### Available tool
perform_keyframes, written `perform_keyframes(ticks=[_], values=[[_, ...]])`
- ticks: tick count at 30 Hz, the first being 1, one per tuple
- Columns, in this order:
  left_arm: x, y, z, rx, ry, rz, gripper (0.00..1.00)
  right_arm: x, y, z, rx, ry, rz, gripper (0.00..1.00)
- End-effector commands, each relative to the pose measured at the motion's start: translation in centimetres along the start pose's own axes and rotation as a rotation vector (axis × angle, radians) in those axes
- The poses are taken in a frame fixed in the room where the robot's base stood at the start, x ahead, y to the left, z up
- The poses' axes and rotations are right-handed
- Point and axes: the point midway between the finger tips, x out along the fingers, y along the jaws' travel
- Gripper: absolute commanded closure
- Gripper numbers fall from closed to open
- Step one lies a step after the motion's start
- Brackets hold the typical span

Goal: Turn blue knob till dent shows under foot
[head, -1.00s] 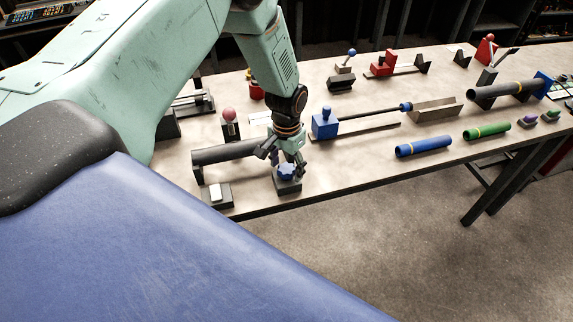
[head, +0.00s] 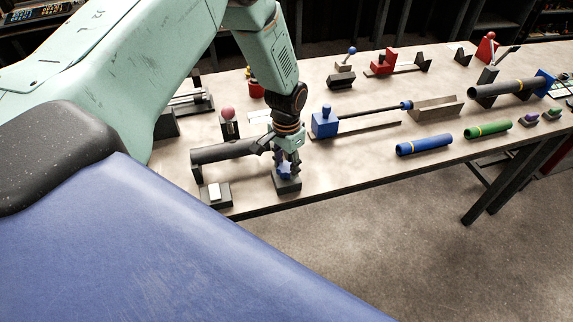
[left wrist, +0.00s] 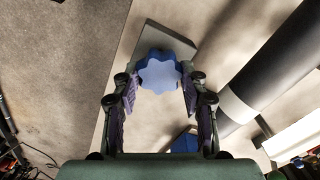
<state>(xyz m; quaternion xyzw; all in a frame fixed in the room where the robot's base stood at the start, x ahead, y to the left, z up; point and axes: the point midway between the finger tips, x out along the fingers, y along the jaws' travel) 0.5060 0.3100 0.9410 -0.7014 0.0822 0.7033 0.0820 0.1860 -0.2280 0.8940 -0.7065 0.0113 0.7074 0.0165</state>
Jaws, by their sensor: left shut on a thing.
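The blue knob (head: 285,172) sits on a dark grey block (head: 288,186) near the table's front edge. In the left wrist view the knob (left wrist: 160,73) is lobed and lies between my left gripper's two fingers, with its block (left wrist: 167,38) behind it. My left gripper (head: 284,164) points down over the knob and is shut on it. It also shows in the left wrist view (left wrist: 159,92). A dark shaft (head: 222,151) lies beside the knob to the left. I cannot make out a foot or a dent. My right gripper is not in view.
A small block with a white top (head: 215,193) stands left of the knob, at the front edge. A red ball on a post (head: 228,114) stands behind the shaft. A blue block with a rod (head: 324,122) is behind right. Bare tabletop lies right of the knob.

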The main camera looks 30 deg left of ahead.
Motion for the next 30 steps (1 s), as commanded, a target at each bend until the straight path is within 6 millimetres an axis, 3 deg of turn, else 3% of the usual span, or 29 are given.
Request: perform_keyframes(ticks=[13,14,15,21,30], values=[[-0.08,-0.04,-0.09,0.074,0.002,-0.001,0.88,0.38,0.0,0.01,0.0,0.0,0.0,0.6],[-0.09,-0.04,-0.09,0.073,0.002,-0.001,0.55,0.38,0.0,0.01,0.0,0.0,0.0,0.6],[-0.09,-0.04,-0.09,0.073,0.002,-0.001,0.52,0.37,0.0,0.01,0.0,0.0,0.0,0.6],[-0.04,-0.03,-0.07,0.073,0.002,-0.001,0.35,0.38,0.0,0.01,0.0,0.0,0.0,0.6],[-0.07,-0.01,-0.06,0.072,0.002,-0.001,0.34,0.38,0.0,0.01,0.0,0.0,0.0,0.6]])
